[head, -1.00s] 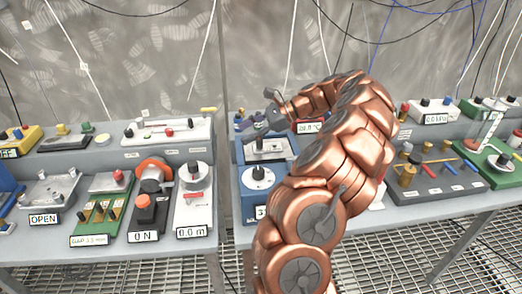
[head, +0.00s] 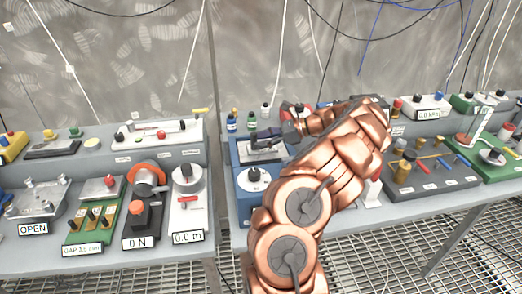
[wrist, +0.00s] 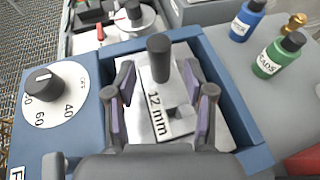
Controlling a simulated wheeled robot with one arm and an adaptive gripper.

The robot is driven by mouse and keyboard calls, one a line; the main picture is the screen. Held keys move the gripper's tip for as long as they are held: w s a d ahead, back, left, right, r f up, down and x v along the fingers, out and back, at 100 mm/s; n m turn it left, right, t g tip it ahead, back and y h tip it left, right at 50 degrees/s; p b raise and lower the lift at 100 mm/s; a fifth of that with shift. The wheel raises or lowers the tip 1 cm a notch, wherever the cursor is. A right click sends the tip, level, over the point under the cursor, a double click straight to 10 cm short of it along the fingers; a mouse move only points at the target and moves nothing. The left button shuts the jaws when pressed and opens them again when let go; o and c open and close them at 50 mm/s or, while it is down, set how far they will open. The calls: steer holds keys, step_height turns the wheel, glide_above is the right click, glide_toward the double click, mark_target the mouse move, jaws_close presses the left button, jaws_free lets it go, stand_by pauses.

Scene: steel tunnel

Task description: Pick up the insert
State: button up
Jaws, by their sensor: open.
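The insert (wrist: 158,60) appears to be the pale block with an upright dark cylindrical knob and a "12 mm" label, sitting in a blue-framed recess in the wrist view. My gripper (wrist: 160,84) is open above it, with one finger on each side of the labelled block and knob; I cannot tell whether they touch. In the head view my gripper (head: 276,140) is over the blue unit (head: 243,184), and its jaws and arm partly hide the insert.
A white dial (wrist: 58,95) with a black knob sits left of the recess. Blue (wrist: 247,20) and green (wrist: 279,54) bottles stand at the right. Several instruments crowd the benches. Cables hang from above. A gap separates the two benches.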

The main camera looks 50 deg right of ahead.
mark_target(254, 142)
steer(key=p+x, duration=0.1)
steer(key=x, duration=0.2)
steer(key=shift+w+a+f, duration=0.2)
steer(key=shift+w, duration=0.05)
jaws_close()
stand_by(0.4)
